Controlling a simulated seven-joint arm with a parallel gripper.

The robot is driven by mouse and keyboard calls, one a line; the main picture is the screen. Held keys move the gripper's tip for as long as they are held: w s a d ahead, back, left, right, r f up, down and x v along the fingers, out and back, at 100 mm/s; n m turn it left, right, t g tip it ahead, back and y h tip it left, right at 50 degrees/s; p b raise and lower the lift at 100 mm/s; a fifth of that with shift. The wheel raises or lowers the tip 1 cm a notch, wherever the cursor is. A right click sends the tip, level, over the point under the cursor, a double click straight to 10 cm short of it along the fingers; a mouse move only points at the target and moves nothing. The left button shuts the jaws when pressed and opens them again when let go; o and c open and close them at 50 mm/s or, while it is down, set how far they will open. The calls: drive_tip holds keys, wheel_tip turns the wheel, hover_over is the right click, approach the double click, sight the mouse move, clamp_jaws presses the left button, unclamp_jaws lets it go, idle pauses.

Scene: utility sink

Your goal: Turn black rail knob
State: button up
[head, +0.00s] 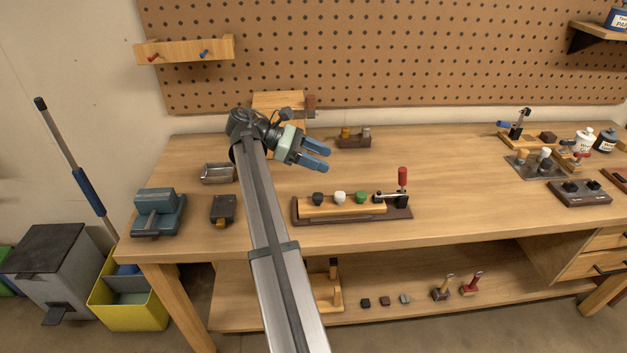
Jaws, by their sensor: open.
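A wooden rail (330,210) on a dark base lies near the front edge of the workbench. On it sit a black knob (318,198) at the left, a white knob (340,198) and a green knob (361,197). A red-handled clamp (402,182) stands at the rail's right end. My gripper (325,160) has blue fingers, spread apart and empty. In the picture it lies above and close to the black knob, over the bench, not touching it. The fingers point right. Its height above the bench is hard to tell.
A metal tray (217,173), a dark block (223,209) and a blue-grey vise-like tool (158,212) are at the left. A small wooden holder (354,138) stands behind my gripper. Clamps and jars (583,142) fill the right end. The bench (450,180) is clear right of the rail.

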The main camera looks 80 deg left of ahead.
wheel_tip(320, 180, up, 4)
drive_tip(key=w, duration=0.2)
drive_tip(key=g+y, duration=0.2)
drive_tip(key=g, duration=0.7)
approach(317, 195)
drive_tip(key=x, duration=0.8)
drive_tip(key=shift+f, duration=0.15)
drive_tip(key=shift+c, duration=0.2)
drive_tip(key=c, duration=1)
drive_tip(key=shift+a, duration=0.1)
